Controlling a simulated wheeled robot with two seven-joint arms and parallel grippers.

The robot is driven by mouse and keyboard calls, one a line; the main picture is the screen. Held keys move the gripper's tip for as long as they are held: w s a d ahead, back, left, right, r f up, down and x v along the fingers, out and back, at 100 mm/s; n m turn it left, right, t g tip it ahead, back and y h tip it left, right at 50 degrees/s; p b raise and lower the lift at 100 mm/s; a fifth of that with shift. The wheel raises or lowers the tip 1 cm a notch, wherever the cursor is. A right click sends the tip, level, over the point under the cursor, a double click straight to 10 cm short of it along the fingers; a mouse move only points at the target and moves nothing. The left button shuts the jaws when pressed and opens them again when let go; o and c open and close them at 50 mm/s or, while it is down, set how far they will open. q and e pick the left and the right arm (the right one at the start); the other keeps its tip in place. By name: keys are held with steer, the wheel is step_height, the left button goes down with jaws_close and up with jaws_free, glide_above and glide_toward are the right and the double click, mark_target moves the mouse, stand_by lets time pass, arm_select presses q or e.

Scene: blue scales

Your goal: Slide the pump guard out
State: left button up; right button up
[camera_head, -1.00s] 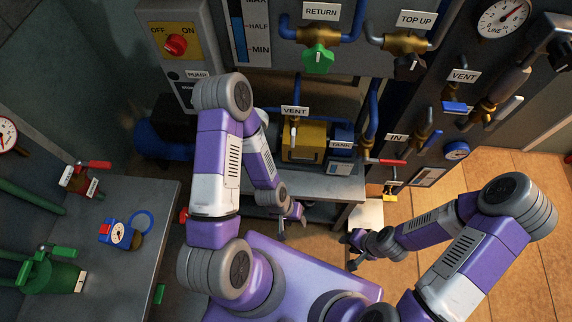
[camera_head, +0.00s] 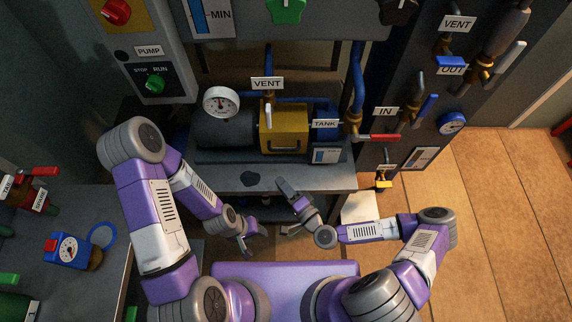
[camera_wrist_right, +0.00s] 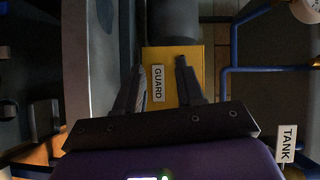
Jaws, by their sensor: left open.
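The pump guard is a yellow box (camera_head: 283,130) with a handle on its front, on the pump on the bench. In the right wrist view its yellow face (camera_wrist_right: 182,64) with the GUARD label lies ahead, between and beyond my fingers. My right gripper (camera_head: 286,190) is in front of the bench edge, below the guard in the picture and apart from it. In its wrist view the jaws (camera_wrist_right: 159,76) are apart with nothing between them. My left gripper (camera_head: 257,240) is open and empty, lower and to the left of the right one.
A gauge (camera_head: 221,103) and the VENT valve (camera_head: 268,116) stand beside and above the guard. The TANK fitting (camera_head: 326,124) and a red-handled valve (camera_head: 378,138) are to its right. The wooden floor at right is clear.

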steer(key=w+d+r+m+t+h+b, duration=0.1)
steer(key=w+d+r+m+t+h, duration=0.1)
steer(key=w+d+m+t+h, duration=0.15)
arm_select(q)
steer(key=shift+f+b, duration=0.3)
steer(key=shift+f, duration=0.95)
arm_select(e)
glide_toward(284, 132)
steer(key=w+a+f, duration=0.3)
steer(key=f, duration=0.1)
steer(key=shift+w+f+t+y, duration=0.25)
steer(key=shift+t+y, duration=0.1)
steer(key=shift+y, duration=0.1)
jaws_close()
